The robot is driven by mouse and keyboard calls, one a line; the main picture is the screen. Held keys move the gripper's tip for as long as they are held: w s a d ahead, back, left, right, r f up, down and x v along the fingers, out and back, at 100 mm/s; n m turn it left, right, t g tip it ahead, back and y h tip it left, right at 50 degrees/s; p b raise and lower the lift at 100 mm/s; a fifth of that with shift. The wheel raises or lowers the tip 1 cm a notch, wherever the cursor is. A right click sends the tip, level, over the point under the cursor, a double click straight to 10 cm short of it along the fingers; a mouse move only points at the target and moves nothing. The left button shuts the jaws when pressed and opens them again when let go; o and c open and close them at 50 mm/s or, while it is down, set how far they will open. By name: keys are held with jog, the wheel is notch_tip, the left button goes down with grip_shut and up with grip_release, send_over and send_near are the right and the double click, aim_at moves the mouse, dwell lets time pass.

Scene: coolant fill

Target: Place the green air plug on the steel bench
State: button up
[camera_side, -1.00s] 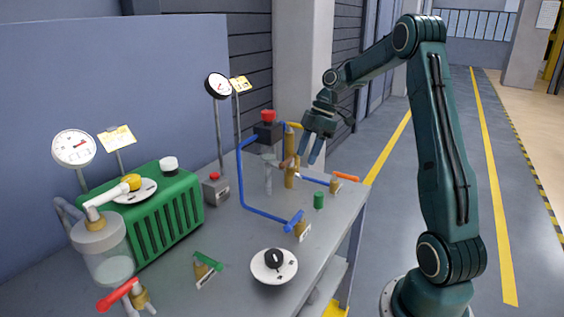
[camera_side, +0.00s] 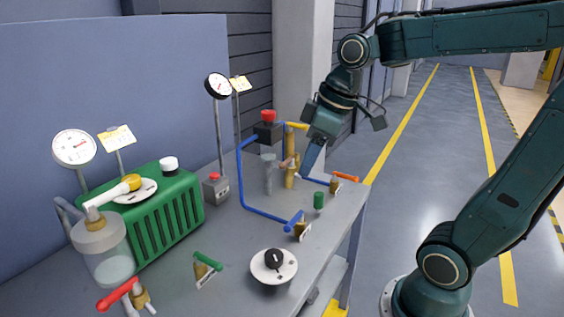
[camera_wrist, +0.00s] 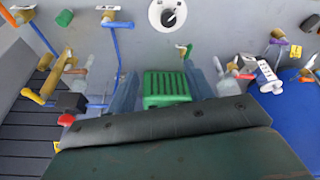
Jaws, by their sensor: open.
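The green air plug (camera_side: 319,200) is a small green cylinder standing upright on the grey steel bench (camera_side: 232,240), close to its right edge. It also shows at the top left of the wrist view (camera_wrist: 64,18). My gripper (camera_side: 307,168) is above the bench, up and slightly left of the plug in the side view, apart from it. Its far finger is partly hidden in that view. In the wrist view my gripper (camera_wrist: 162,88) is open, with nothing between its fingers; the green ribbed box (camera_wrist: 165,86) shows beyond them.
Brass posts (camera_side: 290,160) and blue piping (camera_side: 243,180) with a blue-handled valve (camera_side: 297,222) stand near the plug. An orange-handled valve (camera_side: 342,180) is behind it. A white dial with a black knob (camera_side: 274,264) sits at the front. Bare bench lies around the plug.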

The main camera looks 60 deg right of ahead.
jog(key=s+a+f+m+t, duration=0.1)
jog(key=s+a+m, duration=0.2)
jog(key=s, duration=0.6)
jog(key=shift+s+f+m+t+h, duration=0.2)
jog(key=shift+f+m+t+h, duration=0.1)
jog(key=shift+f+h, duration=0.1)
